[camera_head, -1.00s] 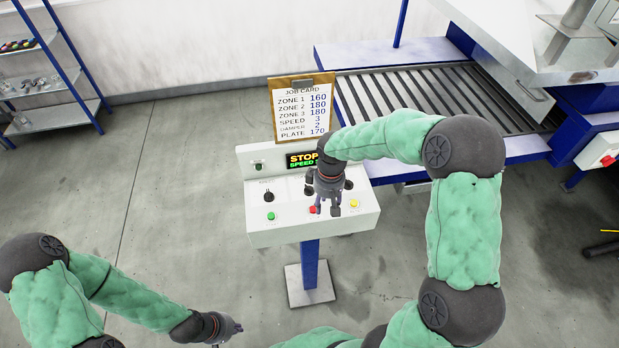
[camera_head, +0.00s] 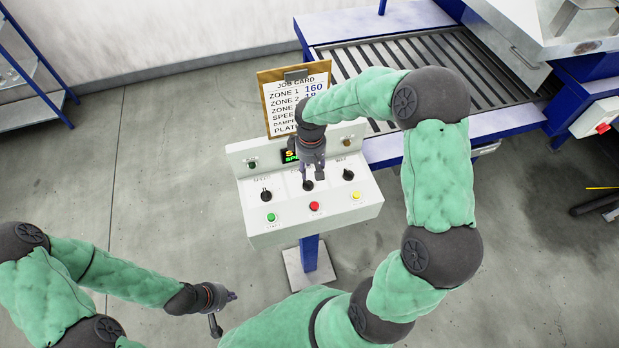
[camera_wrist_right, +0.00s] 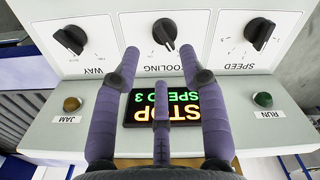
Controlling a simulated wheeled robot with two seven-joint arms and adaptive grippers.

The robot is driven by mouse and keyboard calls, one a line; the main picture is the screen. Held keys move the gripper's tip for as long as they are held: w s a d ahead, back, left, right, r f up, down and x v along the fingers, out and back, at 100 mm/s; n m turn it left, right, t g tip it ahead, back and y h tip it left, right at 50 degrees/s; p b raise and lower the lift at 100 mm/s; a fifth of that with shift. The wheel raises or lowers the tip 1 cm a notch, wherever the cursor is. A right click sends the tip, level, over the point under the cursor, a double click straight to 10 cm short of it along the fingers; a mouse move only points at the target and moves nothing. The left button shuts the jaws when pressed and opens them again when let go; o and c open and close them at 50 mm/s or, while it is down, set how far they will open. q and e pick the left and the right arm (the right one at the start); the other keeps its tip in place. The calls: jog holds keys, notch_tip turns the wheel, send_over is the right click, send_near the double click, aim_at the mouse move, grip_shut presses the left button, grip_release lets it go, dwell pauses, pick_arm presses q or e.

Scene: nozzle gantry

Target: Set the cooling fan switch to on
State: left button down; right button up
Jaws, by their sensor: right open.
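The cooling switch (camera_wrist_right: 165,32) is a black rotary knob in the middle of the white control panel (camera_head: 258,225), between the speed and way knobs. In the wrist view it is upside down, and its setting marks are too small to read. My right gripper (camera_wrist_right: 160,55) is open and empty, its fingertips on either side of the knob's line but short of it. In the head view the right gripper (camera_head: 309,176) hangs just behind the cooling knob (camera_head: 308,185) and hides its label. My left gripper (camera_head: 225,312) is at lower left, away from the panel, its fingers spread and empty.
The speed knob (camera_wrist_right: 261,31) and way knob (camera_wrist_right: 71,39) flank the cooling knob. A display (camera_wrist_right: 176,104) reads STOP, SPEED 3. Green (camera_head: 271,217), red (camera_head: 315,206) and yellow (camera_head: 356,196) buttons line the front. A job card (camera_head: 285,100) stands behind.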

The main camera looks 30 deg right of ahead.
aim_at(310, 182)
jog(key=f, duration=0.7)
jog(key=shift+w+f, duration=0.25)
jog(key=shift+f, duration=0.05)
grip_shut()
